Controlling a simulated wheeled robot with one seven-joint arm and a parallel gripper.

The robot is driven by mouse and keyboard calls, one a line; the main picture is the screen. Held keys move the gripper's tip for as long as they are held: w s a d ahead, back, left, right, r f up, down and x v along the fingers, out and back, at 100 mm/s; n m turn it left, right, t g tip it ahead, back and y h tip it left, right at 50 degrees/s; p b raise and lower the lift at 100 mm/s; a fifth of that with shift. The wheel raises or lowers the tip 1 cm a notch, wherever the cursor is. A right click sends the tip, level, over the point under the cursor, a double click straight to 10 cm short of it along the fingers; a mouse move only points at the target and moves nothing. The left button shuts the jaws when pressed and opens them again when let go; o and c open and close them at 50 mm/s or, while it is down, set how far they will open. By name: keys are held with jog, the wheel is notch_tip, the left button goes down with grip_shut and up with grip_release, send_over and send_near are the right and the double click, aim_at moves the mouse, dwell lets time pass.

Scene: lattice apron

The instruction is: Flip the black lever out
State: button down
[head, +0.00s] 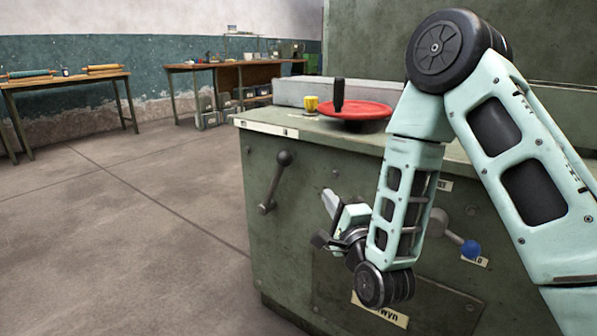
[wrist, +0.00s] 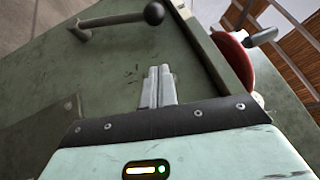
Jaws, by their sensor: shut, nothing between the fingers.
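The black lever (head: 276,180) is on the front face of the green cabinet, near its left edge. Its round knob is at the top and its arm slants down to a pivot at lower left. In the wrist view the lever (wrist: 120,20) lies beyond my fingers, with its knob at the upper middle. My gripper (head: 328,200) is to the right of the lever and a little lower, in front of the cabinet face. In the wrist view my gripper (wrist: 158,72) has its two fingers together, with nothing between them. It is apart from the lever.
A blue-knobbed lever (head: 470,248) is on the same face at right, partly behind my arm. A red handwheel (head: 355,110) with a black handle and a yellow knob (head: 311,103) are on the cabinet top (head: 262,127). The floor at left is open. Workbenches (head: 70,80) stand farther back.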

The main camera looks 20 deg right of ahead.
jog(key=w+b, duration=0.1)
jog(key=w, duration=0.2)
jog(key=w+r+b, duration=0.1)
jog(key=w, duration=0.2)
jog(key=w+r+b, duration=0.1)
jog(key=w, duration=0.2)
jog(key=shift+w, duration=0.4)
jog(key=w+a, duration=0.1)
jog(key=w+a+b, duration=0.1)
jog(key=a, duration=0.1)
jog(key=shift+w+r, duration=0.15)
jog(key=shift+r, duration=0.25)
jog(key=shift+r, duration=0.15)
